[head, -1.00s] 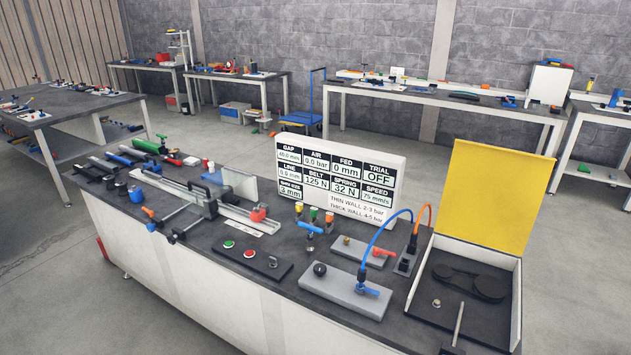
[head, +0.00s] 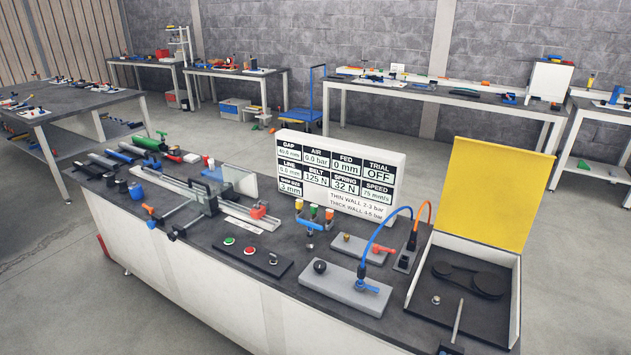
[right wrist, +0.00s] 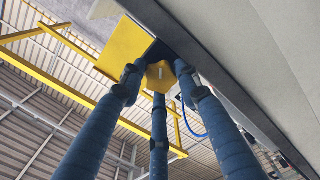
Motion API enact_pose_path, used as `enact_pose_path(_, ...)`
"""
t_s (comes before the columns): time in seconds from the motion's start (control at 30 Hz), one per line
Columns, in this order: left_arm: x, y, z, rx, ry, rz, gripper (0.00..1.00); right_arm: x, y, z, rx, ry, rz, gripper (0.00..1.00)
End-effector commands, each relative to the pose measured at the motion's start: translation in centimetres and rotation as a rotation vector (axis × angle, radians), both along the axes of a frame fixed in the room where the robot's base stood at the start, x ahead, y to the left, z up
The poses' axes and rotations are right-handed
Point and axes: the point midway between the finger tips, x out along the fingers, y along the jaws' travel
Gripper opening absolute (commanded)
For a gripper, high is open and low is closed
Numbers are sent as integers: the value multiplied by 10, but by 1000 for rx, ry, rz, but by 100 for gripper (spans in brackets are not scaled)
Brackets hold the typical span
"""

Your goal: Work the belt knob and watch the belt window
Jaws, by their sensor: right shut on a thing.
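The belt box (head: 510,310) stands at the right end of the bench with its yellow lid (head: 488,195) raised. Inside it a black belt (head: 470,278) runs round two pulleys. A small silver knob (head: 436,300) and a grey rod (head: 457,322) are also there. In the right wrist view my right gripper (right wrist: 160,78) has its blue fingers closed round a small yellow faceted knob (right wrist: 160,72) by the bench edge; I take it for the belt knob. The fingers partly hide it. The yellow lid (right wrist: 122,48) shows behind. My left gripper is not in view.
The readout board (head: 340,170) shows belt 125 N, spring 32 N and trial OFF. A grey plate (head: 345,290) with a black knob and a blue hose (head: 378,235) lie left of the box. A button panel (head: 238,250) is further left. Free floor surrounds the bench.

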Motion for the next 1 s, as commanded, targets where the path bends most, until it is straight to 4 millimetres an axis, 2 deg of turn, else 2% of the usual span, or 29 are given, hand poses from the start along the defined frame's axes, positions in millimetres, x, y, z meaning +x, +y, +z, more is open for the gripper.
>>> enact_pose_path(0.53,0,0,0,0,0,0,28,-2,-3,-2,0,4,-5,11)
enact_pose_path(0.57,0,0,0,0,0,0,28,-2,-3,-2,0,4,-5,34)
enact_pose_path(0.6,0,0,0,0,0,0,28,-2,-3,-2,0,4,-5,39)
enact_pose_path(0.87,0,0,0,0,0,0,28,-1,-1,-1,0,1,-3,39)
enact_pose_path(1.0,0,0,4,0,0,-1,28,-7,3,0,0,3,-1,39)
